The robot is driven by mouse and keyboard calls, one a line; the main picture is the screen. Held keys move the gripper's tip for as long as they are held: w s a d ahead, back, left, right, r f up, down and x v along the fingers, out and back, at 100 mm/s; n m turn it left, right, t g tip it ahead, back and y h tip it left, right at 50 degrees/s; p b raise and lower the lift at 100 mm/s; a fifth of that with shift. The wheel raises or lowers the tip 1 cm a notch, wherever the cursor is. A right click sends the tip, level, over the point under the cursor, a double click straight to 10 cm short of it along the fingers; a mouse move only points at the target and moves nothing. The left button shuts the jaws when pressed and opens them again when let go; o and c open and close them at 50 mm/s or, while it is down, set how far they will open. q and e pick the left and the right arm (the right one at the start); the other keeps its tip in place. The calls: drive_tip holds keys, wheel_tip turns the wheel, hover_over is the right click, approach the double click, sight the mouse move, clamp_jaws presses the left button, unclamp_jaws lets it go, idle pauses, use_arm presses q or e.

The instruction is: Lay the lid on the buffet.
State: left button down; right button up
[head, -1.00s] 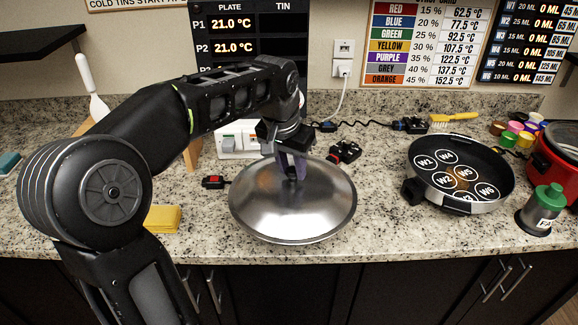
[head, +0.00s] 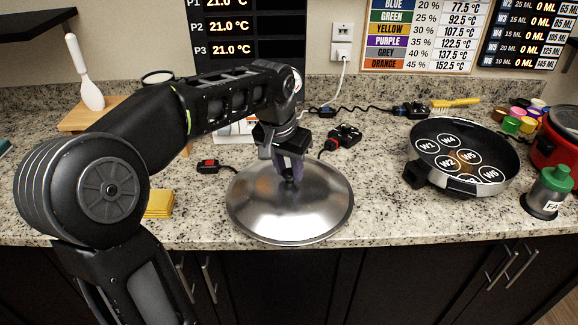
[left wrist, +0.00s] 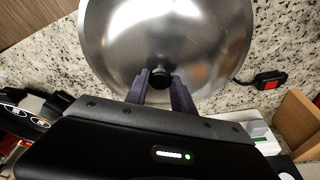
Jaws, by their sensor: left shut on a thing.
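The lid (head: 315,215) is a round, shiny metal dome with a dark knob on top. It is over the granite counter near its front edge, at the centre of the head view. My left gripper (head: 289,178) is above it, pointing down, shut on the lid's knob. In the left wrist view the lid (left wrist: 200,35) fills the top, with the knob (left wrist: 160,78) between the two purple-grey fingers of the gripper (left wrist: 161,86). Whether the lid's rim touches the counter I cannot tell. No label shows which surface is the buffet. My right gripper is not in view.
A black pan (head: 462,158) with labelled white discs stands to the right. A red pot (head: 555,150) and a green-topped container (head: 549,190) are at the far right. A yellow sponge (head: 159,203) lies left of the lid. Black cabled devices (head: 343,137) lie behind it.

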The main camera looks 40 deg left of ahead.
sight(285, 189)
use_arm(q)
drive_tip(key=shift+f+b, duration=0.5)
drive_tip(key=shift+f, duration=0.3)
idle(0.4)
drive_tip(key=c, duration=1)
unclamp_jaws()
drive_tip(key=shift+f, duration=0.1)
drive_tip(key=v, duration=0.8)
